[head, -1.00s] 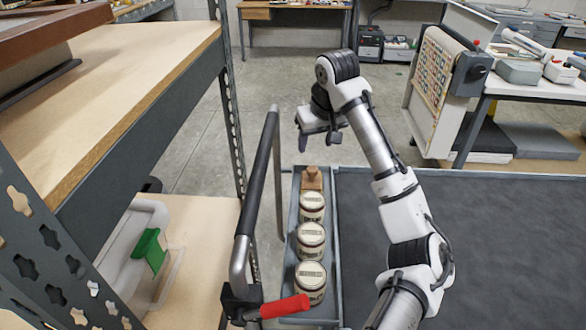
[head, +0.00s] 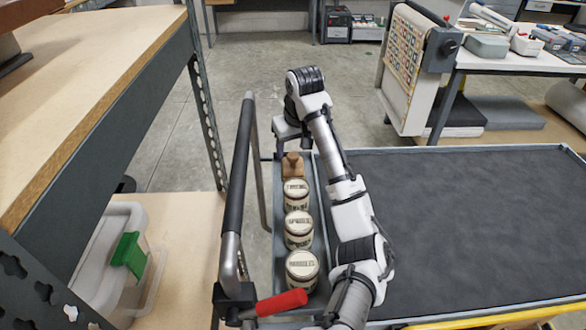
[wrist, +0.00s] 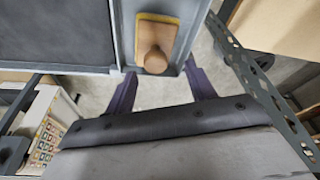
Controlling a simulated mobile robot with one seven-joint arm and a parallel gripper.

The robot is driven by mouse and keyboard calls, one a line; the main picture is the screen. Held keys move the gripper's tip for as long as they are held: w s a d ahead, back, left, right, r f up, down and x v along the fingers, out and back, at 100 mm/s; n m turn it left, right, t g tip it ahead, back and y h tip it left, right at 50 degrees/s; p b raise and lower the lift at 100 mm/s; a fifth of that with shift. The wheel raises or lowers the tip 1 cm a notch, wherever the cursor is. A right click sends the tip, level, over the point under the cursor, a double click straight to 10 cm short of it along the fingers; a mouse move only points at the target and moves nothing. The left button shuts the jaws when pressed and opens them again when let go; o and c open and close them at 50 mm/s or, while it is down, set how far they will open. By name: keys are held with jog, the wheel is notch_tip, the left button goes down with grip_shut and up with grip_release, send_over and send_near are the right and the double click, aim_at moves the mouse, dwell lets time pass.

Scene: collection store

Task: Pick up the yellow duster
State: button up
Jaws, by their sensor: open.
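The duster is a wooden block with a round knob and a yellow edge (wrist: 155,42). It also shows in the head view (head: 293,167), at the far end of a narrow grey tray (head: 259,240) on a cart. My gripper (wrist: 160,70) is open and empty, its two purple fingers apart. In the wrist view the knob lies between the fingertips in the picture; I cannot tell the gap in depth. In the head view my gripper (head: 287,135) is just beyond the duster, its fingertips mostly hidden.
Several lidded jars (head: 297,226) stand in a row in the tray. A cart handle (head: 238,170) rises left of it, beside a shelving unit (head: 100,90). The dark cart bed (head: 460,220) to the right is clear. A bench (head: 520,62) stands at the back right.

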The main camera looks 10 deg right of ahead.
aim_at(293, 154)
jog(key=shift+d+p+x, duration=0.15)
jog(key=shift+p+x, duration=0.15)
jog(key=shift+x, duration=0.85)
jog(key=shift+d+p+x, duration=0.1)
jog(key=shift+p+x, duration=0.2)
jog(key=shift+x, duration=0.9)
jog(key=shift+c, duration=0.2)
jog(key=c, duration=1.1)
jog(key=shift+c, duration=0.2)
jog(key=shift+r, duration=0.15)
